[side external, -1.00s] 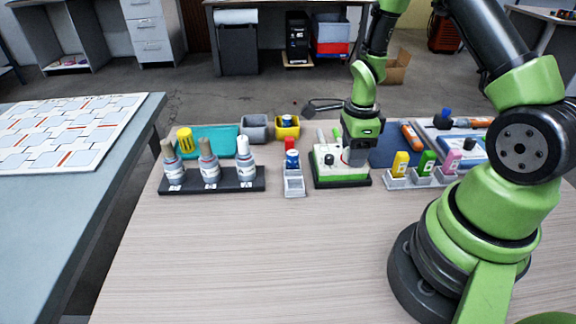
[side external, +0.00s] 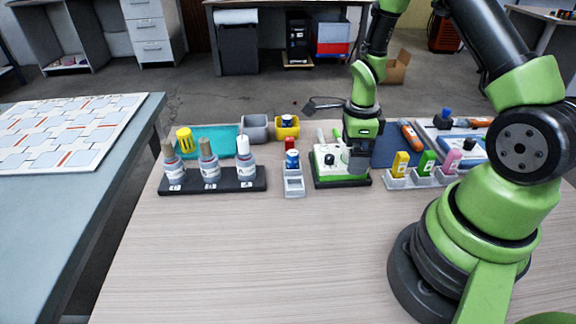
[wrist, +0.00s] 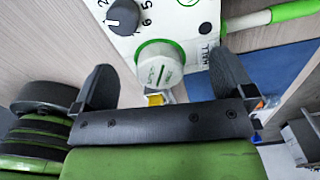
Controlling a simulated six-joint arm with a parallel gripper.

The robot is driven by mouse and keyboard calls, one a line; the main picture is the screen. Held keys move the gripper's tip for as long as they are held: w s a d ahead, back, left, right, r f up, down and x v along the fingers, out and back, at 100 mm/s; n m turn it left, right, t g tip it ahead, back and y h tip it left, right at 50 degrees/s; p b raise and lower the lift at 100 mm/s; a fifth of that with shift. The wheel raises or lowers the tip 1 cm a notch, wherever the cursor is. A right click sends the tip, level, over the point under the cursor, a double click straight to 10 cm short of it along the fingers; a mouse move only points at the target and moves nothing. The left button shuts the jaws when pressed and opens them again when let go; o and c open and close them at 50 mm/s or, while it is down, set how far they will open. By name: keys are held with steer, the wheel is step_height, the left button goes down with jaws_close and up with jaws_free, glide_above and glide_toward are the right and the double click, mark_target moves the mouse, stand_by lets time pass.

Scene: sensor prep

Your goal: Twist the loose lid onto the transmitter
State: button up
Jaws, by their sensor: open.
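A white round piece with a green ring (wrist: 160,65) shows in the wrist view, on or beside the white face of a box with a dark knob (wrist: 124,17). It looks like the transmitter or its lid; I cannot tell which, nor whether a lid sits on it. My gripper (wrist: 162,67) is open, with one finger on each side of the round piece and visible gaps. In the side view my gripper (side external: 357,160) is low at the right part of the white box with a green-edged base (side external: 326,171) and hides the round piece.
A dark rack (side external: 213,184) with several bottles stands left. A grey holder (side external: 293,185) with a blue-and-white item is left of the box. A grey rack (side external: 420,182) with yellow, green and pink items is close right. The front table is clear.

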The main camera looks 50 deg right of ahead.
steer(key=shift+r, duration=0.65)
steer(key=shift+r, duration=3)
steer(key=s+a+r+n+t, duration=0.2)
steer(key=a+r+n, duration=0.3)
steer(key=n, duration=0.3)
steer(key=s+a+r+n+t+y, duration=0.1)
steer(key=s+a+r+n, duration=0.3)
steer(key=r+n, duration=0.4)
steer(key=s+a+r+n+t+y, duration=0.1)
steer(key=s+a+r+n+t, duration=0.3)
steer(key=n, duration=0.4)
step_height(320, 180, up, 2)
steer(key=shift+s+a+r, duration=0.15)
steer(key=shift+s+a, duration=0.2)
steer(key=shift+a, duration=0.5)
